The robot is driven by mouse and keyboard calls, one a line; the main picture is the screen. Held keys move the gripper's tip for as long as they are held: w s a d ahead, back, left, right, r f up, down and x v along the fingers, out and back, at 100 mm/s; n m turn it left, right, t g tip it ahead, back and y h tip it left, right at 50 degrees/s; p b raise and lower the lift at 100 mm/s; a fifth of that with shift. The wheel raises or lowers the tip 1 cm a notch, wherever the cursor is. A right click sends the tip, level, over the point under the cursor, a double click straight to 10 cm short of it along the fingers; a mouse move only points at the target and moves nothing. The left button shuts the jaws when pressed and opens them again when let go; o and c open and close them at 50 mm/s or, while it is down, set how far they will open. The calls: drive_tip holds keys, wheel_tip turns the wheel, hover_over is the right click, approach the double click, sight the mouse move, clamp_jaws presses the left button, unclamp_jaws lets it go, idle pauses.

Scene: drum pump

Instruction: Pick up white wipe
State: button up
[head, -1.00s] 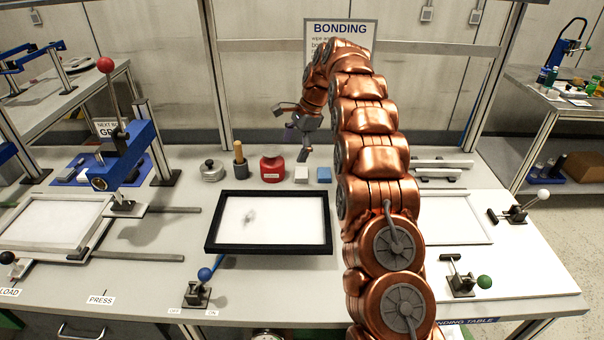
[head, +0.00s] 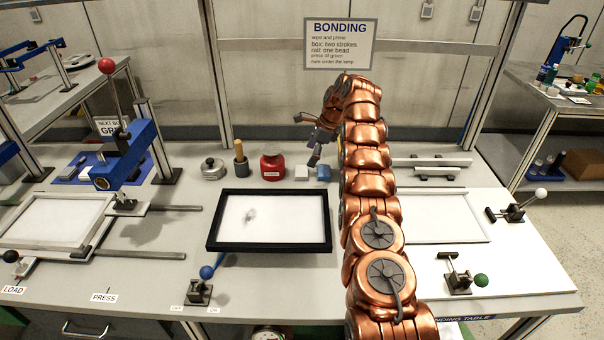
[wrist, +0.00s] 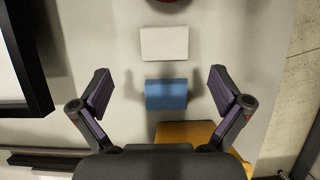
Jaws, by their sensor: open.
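The white wipe (head: 301,172) is a small pale block lying on the bench between the red pot and a blue block. In the wrist view the white wipe (wrist: 164,44) lies flat beyond the fingertips, toward the top of the picture. The blue block (head: 324,173) is beside it with a small gap; in the wrist view the blue block (wrist: 166,94) shows between the fingers. My gripper (head: 306,139) is above the bench, over the area of these blocks. In the wrist view my gripper (wrist: 160,80) is open and empty, its two fingers spread wide.
A red pot (head: 273,168) stands left of the wipe, and its edge shows in the wrist view. A black-framed tray (head: 325,245) lies in front. A yellow item (wrist: 190,131) is partly hidden behind my gripper. A pot with a wooden-handled tool (head: 240,160) stands further left.

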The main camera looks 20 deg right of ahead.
sight(302, 170)
drive_tip(key=shift+x, duration=0.95)
drive_tip(key=shift+w+p+x, duration=0.15)
drive_tip(key=shift+p+x, duration=0.1)
drive_tip(key=shift+x, duration=0.45)
drive_tip(key=shift+w+p+x, duration=0.15)
drive_tip(key=shift+p+x, duration=0.05)
drive_tip(key=shift+x, duration=1.7)
drive_tip(key=c, duration=1)
drive_tip(key=shift+d+r, duration=0.1)
drive_tip(key=shift+r, duration=1.25)
wheel_tip(302, 170, up, 7)
drive_tip(key=p, duration=0.6)
drive_tip(key=shift+r+p, duration=0.2)
drive_tip(key=shift+p, duration=0.2)
